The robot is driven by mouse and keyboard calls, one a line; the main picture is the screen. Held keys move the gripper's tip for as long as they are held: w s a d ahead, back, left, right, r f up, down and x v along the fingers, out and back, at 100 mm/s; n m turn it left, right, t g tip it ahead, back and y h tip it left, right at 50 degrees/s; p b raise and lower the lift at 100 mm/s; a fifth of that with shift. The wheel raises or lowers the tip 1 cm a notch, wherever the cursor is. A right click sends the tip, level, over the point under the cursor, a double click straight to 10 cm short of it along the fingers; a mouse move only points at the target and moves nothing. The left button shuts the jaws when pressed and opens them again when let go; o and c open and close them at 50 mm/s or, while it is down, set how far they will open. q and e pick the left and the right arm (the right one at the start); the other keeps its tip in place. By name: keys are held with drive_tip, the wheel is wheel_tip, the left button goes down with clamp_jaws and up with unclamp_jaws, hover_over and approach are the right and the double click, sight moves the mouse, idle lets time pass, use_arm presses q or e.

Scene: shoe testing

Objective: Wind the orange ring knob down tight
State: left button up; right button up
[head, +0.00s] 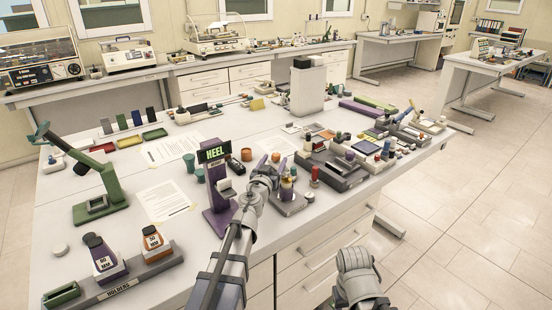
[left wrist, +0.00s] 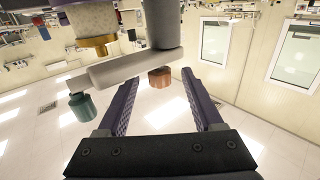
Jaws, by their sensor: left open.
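In the left wrist view, an orange-brown faceted knob (left wrist: 160,77) sits on a grey bar (left wrist: 125,68), in the space between the two purple fingers. My left gripper (left wrist: 198,98) is open, with a visible gap on both sides of the knob. A teal knob (left wrist: 83,105) and a gold collar (left wrist: 97,45) are on the same fixture, to the left. In the head view my left gripper (head: 269,161) reaches over the fixture's grey base (head: 288,207) and partly hides it. My right gripper is not identifiable.
The green HEEL sign on a purple stand (head: 216,185) is close left of my arm. A red post (head: 315,172) and a dark grey block (head: 335,175) are close on the right. The holder rack (head: 145,274) stands at front left. Bare white tabletop lies between.

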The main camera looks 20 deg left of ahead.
use_arm(q)
drive_tip(key=w, duration=0.2)
drive_tip(key=shift+w, duration=0.35)
clamp_jaws()
